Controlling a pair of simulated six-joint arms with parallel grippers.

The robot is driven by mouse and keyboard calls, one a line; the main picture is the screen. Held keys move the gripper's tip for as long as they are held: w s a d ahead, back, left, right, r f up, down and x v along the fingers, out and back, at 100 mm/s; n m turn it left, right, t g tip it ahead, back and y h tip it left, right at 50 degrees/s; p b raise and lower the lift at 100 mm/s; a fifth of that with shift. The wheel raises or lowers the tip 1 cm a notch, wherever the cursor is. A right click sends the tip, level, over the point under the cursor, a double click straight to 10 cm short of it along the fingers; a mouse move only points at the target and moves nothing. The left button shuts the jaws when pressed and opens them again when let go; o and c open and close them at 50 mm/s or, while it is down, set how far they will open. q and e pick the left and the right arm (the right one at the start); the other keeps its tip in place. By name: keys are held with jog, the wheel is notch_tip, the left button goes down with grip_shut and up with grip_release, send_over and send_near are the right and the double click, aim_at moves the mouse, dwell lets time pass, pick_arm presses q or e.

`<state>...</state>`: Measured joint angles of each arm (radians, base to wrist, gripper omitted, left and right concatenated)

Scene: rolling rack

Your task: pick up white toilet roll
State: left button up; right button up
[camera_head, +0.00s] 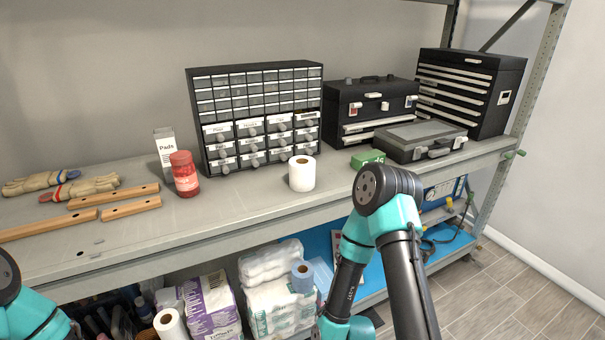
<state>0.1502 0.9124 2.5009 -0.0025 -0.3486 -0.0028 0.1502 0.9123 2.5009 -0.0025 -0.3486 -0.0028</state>
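A white toilet roll (302,174) stands upright on the grey upper shelf (236,213), in front of the right side of the black drawer cabinet. Another white roll (170,326) is on the lower level at the bottom left, partly cut off by the frame edge. A blue roll (302,277) sits on the lower level by plastic-wrapped packs. My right arm rises in front of the shelf, right of the upper white roll and apart from it in the picture. My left arm shows only at the bottom left corner. Neither gripper's fingers are in view.
A red jar (185,175) and a white pads box (165,153) stand left of the drawer cabinet (254,78). A green box (368,159) and black toolboxes (371,105) are to the right. Gloves (80,188) and wooden bars (131,208) lie at the left. The shelf front is clear around the upper roll.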

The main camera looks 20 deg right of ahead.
pick_arm(q)
jog(key=o, duration=1.6)
jog(key=shift+c, duration=0.2)
jog(key=w+a+r+m, duration=0.3)
jog(key=w+a+r, duration=0.3)
jog(key=w+r, duration=0.35)
jog(key=w+a+r+m, duration=0.3)
jog(key=w+a+r, duration=0.4)
jog(key=w+r, duration=0.25)
jog(key=w+a+r+m+y, duration=0.2)
jog(key=a+r, duration=0.6)
jog(key=r, duration=0.4)
jog(key=w+a+r+m+g+y, duration=0.1)
jog(key=w+a+r+m+y, duration=0.1)
jog(key=a+r+m, duration=0.3)
jog(key=w+a+r+m+g+y, duration=0.1)
jog(key=w+a+r+m+y, duration=0.1)
jog(key=a+r, duration=1)
notch_tip(320, 180, up, 8)
jog(key=shift+w+a+m+y, duration=0.3)
jog(key=shift+m+y, duration=0.6)
jog(key=shift+y, duration=0.2)
jog(key=shift+d, duration=0.15)
